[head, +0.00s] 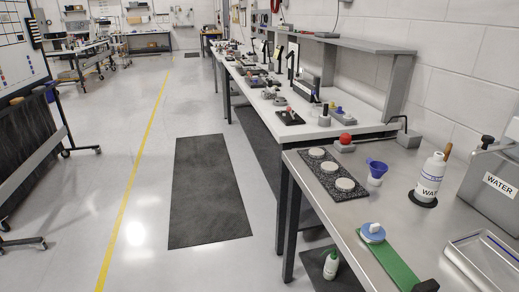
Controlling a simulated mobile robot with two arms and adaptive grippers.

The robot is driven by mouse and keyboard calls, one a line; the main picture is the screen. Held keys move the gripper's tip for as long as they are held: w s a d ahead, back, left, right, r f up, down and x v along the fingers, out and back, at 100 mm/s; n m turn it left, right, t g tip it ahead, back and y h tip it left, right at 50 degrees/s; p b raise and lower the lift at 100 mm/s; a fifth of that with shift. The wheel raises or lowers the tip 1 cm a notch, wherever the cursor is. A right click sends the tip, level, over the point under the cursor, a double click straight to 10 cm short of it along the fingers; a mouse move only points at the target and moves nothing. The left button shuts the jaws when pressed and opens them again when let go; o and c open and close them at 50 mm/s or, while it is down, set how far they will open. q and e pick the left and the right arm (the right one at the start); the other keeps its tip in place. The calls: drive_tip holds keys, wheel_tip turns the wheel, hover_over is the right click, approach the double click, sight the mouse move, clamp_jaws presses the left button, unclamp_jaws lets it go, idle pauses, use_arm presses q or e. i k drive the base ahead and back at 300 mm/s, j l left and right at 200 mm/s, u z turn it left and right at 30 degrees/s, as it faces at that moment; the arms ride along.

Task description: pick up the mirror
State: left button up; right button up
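Neither of my grippers shows in the head view. I cannot pick out the mirror for certain. Several small upright dark-framed pieces stand on the long white bench (372,122), one of them a tall dark frame (292,63) in front of the grey shelf. They are too small and far off to tell whether one is the mirror. Small fixtures on dark bases crowd the bench around them.
The nearer steel table (418,222) holds a black board with pale discs (331,168), a blue funnel (377,166), a water bottle (431,176), a grey WATER box (493,185) and a green strip (388,260). The floor left of the benches, with a dark mat (206,190), is clear.

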sight(330, 168)
drive_tip(key=i+j+u, duration=0.2)
drive_tip(key=i+u, duration=0.15)
drive_tip(key=i, duration=0.2)
drive_tip(key=i+u, duration=0.3)
drive_tip(key=i, duration=2.4)
drive_tip(key=i+j+z, duration=0.1)
drive_tip(key=i+z, duration=0.2)
drive_tip(key=i, duration=0.15)
drive_tip(key=i+j+z, duration=0.25)
drive_tip(key=i, duration=0.2)
drive_tip(key=i+j+z, duration=0.3)
drive_tip(key=i+l, duration=0.05)
drive_tip(key=i, duration=0.05)
